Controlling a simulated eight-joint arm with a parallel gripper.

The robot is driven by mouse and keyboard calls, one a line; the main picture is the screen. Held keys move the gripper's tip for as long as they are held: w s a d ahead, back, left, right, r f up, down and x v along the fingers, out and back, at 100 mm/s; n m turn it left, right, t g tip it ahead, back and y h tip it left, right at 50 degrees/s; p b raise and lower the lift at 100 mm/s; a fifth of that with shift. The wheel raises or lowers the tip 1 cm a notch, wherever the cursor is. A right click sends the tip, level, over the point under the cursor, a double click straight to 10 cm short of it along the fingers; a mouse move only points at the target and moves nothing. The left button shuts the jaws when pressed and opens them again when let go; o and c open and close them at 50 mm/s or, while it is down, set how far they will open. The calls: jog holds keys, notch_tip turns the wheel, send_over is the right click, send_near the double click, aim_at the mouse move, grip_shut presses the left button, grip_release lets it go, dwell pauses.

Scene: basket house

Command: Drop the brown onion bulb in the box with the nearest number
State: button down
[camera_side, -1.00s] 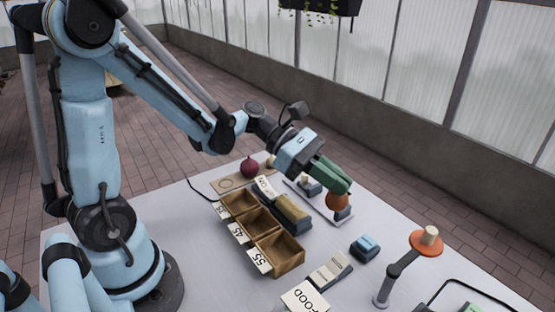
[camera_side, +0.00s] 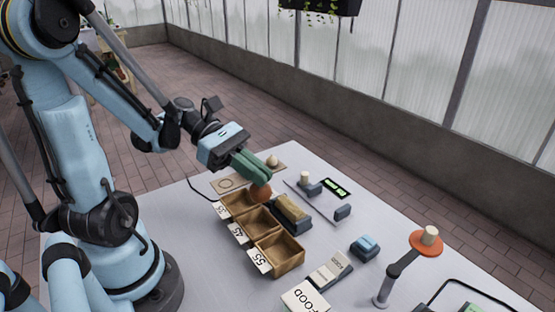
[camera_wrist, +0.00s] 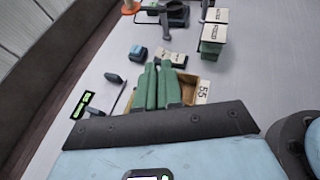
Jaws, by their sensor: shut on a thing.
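My gripper (camera_side: 262,180) is shut on the brown onion bulb (camera_side: 261,194). In the side view the bulb shows at the fingertips, against the far right side of the boxes marked 35 and 45; its height above them is hard to tell. The three open wooden boxes stand in a row with cards: 35 (camera_side: 221,210), 45 (camera_side: 238,233) and 55 (camera_side: 261,261). In the wrist view my green fingers (camera_wrist: 158,66) hide the bulb, and the 55 card (camera_wrist: 203,91) shows to their right. A scale with a green-lit display (camera_side: 335,187) stands behind; its digits are unreadable.
A pale bulb (camera_side: 272,161) is on the board at the back.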

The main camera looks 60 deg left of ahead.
jog(key=shift+f, duration=1.8)
jog(key=c, duration=1.2)
grip_release()
jog(key=v, duration=0.3)
notch_tip(320, 180, up, 7)
send_over(256, 187)
jog(key=a, duration=0.4)
jog(key=shift+s+d, duration=0.15)
